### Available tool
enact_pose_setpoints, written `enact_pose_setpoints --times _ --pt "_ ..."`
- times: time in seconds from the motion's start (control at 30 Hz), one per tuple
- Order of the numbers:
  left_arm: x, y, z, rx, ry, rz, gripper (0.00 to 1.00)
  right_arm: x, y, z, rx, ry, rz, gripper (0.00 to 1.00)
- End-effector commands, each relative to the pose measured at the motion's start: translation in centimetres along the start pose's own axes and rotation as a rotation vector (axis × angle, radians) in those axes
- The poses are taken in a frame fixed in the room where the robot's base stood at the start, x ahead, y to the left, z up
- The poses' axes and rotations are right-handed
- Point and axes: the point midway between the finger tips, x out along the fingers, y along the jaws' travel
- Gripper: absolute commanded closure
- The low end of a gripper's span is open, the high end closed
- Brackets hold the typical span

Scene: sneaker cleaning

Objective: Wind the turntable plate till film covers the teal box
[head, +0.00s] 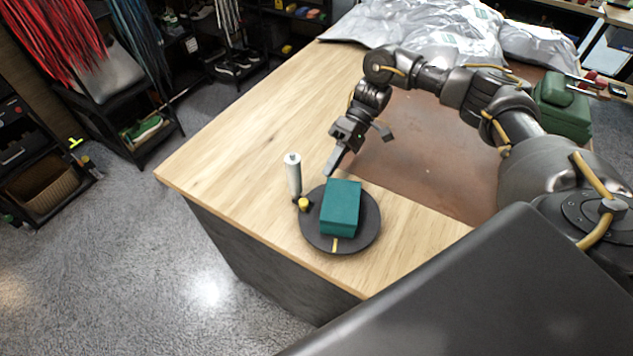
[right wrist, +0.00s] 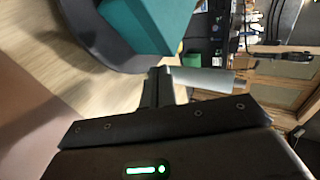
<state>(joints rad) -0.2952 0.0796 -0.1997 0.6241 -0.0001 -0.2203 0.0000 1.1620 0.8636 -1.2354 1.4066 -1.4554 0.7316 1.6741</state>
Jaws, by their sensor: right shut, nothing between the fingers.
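A teal box (head: 340,207) sits on the dark round turntable plate (head: 312,233) near the front edge of the wooden table. The plate has a yellow mark on its rim. A pale upright film roll (head: 293,173) stands at the plate's left, beside a yellow knob (head: 304,204). I see no film on the box. My right gripper (head: 330,171) is shut and empty, pointing down just behind the plate, near the roll. In the right wrist view the teal box (right wrist: 152,22), the plate (right wrist: 88,38) and the roll (right wrist: 210,78) show beyond its fingers (right wrist: 157,80). My left gripper is not in view.
A brown mat (head: 420,160) covers the table's middle. Silvery bags (head: 430,32) lie at the back, and a green case (head: 563,105) stands at the right. The bare wood (head: 240,150) left of the roll is clear.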

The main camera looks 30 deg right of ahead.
Motion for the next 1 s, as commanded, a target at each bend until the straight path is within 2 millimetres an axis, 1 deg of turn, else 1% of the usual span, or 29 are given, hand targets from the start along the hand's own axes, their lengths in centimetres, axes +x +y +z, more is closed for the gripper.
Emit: enact_pose_setpoints --times 0.03,0.13,0.2,0.4,0.6,0.87,0.93,1.0 --pt "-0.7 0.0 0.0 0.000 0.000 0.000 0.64 0.8 -0.3 0.1 0.001 -0.003 -0.003 1.00" --pt "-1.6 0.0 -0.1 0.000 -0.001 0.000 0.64 2.7 -0.4 0.1 0.001 -0.004 -0.003 1.00" --pt "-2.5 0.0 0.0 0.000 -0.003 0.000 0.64 3.6 -1.0 0.1 -0.001 -0.004 -0.001 1.00" --pt "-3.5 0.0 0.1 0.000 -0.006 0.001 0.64 5.6 -1.9 0.0 -0.001 -0.001 0.000 1.00" --pt "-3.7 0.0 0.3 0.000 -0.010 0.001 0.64 6.3 -2.0 0.0 -0.001 0.001 0.001 1.00" --pt "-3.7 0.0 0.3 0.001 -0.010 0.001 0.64 6.3 -1.9 0.0 -0.001 0.001 0.001 1.00" --pt "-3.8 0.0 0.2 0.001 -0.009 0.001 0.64 6.2 -1.9 0.2 -0.004 -0.005 0.002 1.00" --pt "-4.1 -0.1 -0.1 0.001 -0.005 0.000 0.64 6.0 -1.9 1.0 -0.014 -0.022 0.002 1.00"
